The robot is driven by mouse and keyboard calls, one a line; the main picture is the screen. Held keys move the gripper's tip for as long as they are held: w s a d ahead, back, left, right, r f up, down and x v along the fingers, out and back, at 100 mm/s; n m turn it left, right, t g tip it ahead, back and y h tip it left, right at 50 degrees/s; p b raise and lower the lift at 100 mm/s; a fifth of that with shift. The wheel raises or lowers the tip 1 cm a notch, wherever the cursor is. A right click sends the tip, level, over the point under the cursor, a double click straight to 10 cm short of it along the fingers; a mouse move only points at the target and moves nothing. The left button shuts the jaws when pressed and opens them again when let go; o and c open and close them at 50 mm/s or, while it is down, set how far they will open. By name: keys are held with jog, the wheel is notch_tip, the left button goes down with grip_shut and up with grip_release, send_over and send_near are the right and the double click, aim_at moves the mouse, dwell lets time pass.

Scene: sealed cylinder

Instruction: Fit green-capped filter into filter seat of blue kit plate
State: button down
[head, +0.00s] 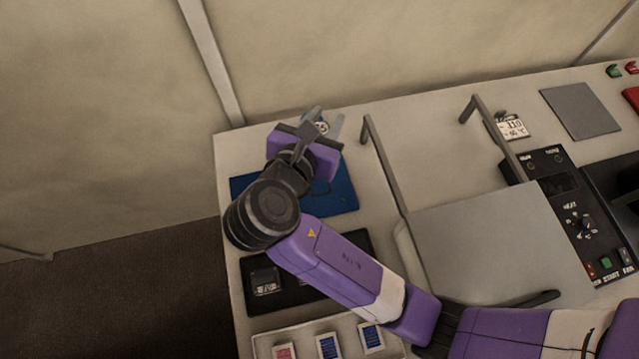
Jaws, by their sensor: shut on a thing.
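The blue kit plate (338,192) lies flat on the left part of the bench, partly covered by my wrist and gripper. Its filter seat cannot be made out; thin dark outlines show on the plate. My gripper (324,126) is over the bench just beyond the plate's far edge. Its grey fingers are shut on a small pale thing (321,128) with dark marks, mostly hidden by the gripper body. I cannot tell from this view whether it is the filter, and no green cap shows on it. Its height above the bench is unclear.
A dark tray (290,296) with a small black item lies nearer, beside a pale tray (262,345) of cards. Grey handle rails (383,165) stand right of the plate. A control panel (580,222), grey pad (580,111) and small green piece (614,71) lie right.

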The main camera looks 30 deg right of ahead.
notch_tip(320, 180, down, 19)
jog(key=shift+w+f+b, duration=0.1)
jog(key=shift+b, duration=0.35)
jog(key=shift+f, duration=0.25)
jog(key=c, duration=1)
grip_release()
jog(key=shift+c, duration=0.2)
jog(key=shift+r, duration=0.1)
